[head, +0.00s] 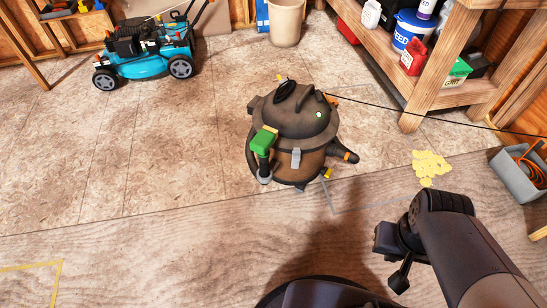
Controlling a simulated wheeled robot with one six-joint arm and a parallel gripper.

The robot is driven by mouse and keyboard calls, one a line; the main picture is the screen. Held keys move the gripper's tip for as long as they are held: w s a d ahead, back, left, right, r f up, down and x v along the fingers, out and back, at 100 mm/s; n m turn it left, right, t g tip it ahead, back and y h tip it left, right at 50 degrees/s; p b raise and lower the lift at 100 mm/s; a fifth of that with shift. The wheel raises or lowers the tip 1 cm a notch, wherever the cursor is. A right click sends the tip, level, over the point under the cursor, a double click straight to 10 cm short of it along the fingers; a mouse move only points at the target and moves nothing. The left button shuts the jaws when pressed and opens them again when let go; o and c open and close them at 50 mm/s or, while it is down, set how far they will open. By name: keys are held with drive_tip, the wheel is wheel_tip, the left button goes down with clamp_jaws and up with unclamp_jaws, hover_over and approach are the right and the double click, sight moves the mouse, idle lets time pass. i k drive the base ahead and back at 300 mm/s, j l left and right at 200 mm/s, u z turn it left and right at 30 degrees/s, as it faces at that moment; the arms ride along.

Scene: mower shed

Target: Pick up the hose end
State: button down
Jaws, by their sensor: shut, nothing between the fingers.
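A dark, dusty shop vacuum (303,120) stands upright on the floor in the middle of the head view. A green piece with a dark green tube below it (264,142) is at its left side, beside a dark curved hose (249,150). A short dark tube with an orange ring (344,154) sticks out at its right side. I cannot tell for sure which of these is the hose end. My gripper (401,284), small and dark, is at lower right, apart from the vacuum and shut with nothing in it.
A turquoise mower (148,53) stands at the back left and a beige bucket (286,22) at the back. A wooden shelf (435,70) with bottles is at right. Yellow discs (430,165) and a grey bin (519,176) lie right. A thin black cable (385,105) runs rightward. Floor left is clear.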

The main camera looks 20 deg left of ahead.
sight(264, 162)
drive_tip(key=i+j, duration=0.1)
drive_tip(key=j, duration=0.35)
drive_tip(key=i+j+u, duration=0.1)
drive_tip(key=j, duration=0.35)
drive_tip(key=i+j, duration=0.1)
drive_tip(key=j, duration=0.35)
drive_tip(key=i+j+u, duration=0.1)
drive_tip(key=j, duration=0.35)
drive_tip(key=i+j, duration=0.1)
drive_tip(key=j, duration=0.35)
drive_tip(key=u, duration=0.05)
